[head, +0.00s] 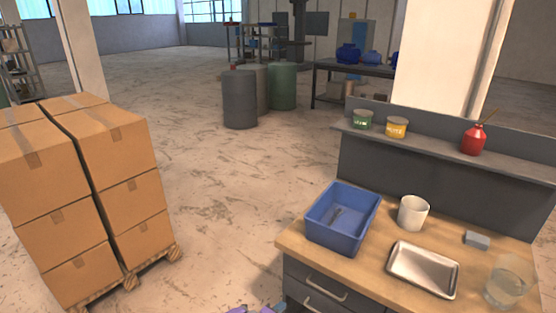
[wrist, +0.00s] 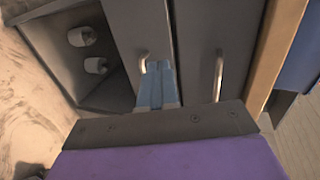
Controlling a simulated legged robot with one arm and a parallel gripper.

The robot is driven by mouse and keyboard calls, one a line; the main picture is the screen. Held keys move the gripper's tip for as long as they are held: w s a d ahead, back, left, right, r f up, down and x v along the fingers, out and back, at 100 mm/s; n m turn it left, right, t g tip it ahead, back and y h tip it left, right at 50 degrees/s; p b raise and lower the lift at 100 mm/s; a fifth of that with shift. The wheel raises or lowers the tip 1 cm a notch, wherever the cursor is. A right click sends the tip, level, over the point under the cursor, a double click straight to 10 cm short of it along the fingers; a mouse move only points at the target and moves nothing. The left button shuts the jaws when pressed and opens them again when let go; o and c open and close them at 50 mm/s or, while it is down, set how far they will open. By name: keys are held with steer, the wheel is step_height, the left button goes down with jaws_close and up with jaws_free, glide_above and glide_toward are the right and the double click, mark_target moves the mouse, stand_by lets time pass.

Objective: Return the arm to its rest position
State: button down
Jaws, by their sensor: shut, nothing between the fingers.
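My gripper (wrist: 157,85) shows in the wrist view with its blue fingers together and nothing between them. In the wrist view the fingertips overlap a drawer handle (wrist: 143,60) on the grey cabinet front; I cannot tell whether they touch it. A second handle (wrist: 218,76) is to their right. In the head view only a small purple and blue part of my arm's end (head: 262,309) shows at the bottom edge, beside the bench's drawers (head: 318,287). The rest of my arm is out of view.
The wooden workbench (head: 370,277) carries a blue bin (head: 342,235) with a small item inside, a white cup (head: 413,213), a metal tray (head: 423,270), a grey block (head: 477,240) and a clear container (head: 508,281). Stacked cartons (head: 120,170) stand left. Floor between is clear.

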steer(key=w+a+r+n+g+y, duration=0.1)
steer(key=w+a+r+n+y, duration=0.25)
steer(key=r, duration=0.35)
steer(key=w+a+r+n+g+y, duration=0.1)
steer(key=w+a+r+n+y, duration=0.2)
steer(key=r, duration=0.4)
steer(key=s+r+n+g+y, duration=0.3)
steer(key=s+r+n+y, duration=0.35)
steer(key=r, duration=0.95)
steer(key=s+d+r+n+g+h, duration=0.1)
steer(key=s+d+r+n, duration=0.15)
steer(key=s, duration=0.35)
steer(key=s+d+r+n+g, duration=0.1)
steer(key=s+d+r+n, duration=0.1)
steer(key=s+r, duration=0.35)
steer(key=s+d+r+n+g+h, duration=0.1)
steer(key=s+d+r+n, duration=0.1)
steer(key=s, duration=0.6)
steer(key=s+d+r+n+g+h, duration=0.1)
steer(key=s+d, duration=0.3)
steer(key=s, duration=0.5)
steer(key=s+d+r+n+g+h, duration=0.1)
steer(key=s+d, duration=0.4)
steer(key=s, duration=0.5)
steer(key=s+d+r+n+g, duration=0.1)
steer(key=s+d+n+g, duration=0.2)
steer(key=s, duration=0.6)
steer(key=shift+s+d+r+h, duration=0.15)
steer(key=shift+d+r+h, duration=0.25)
steer(key=shift+d, duration=0.25)
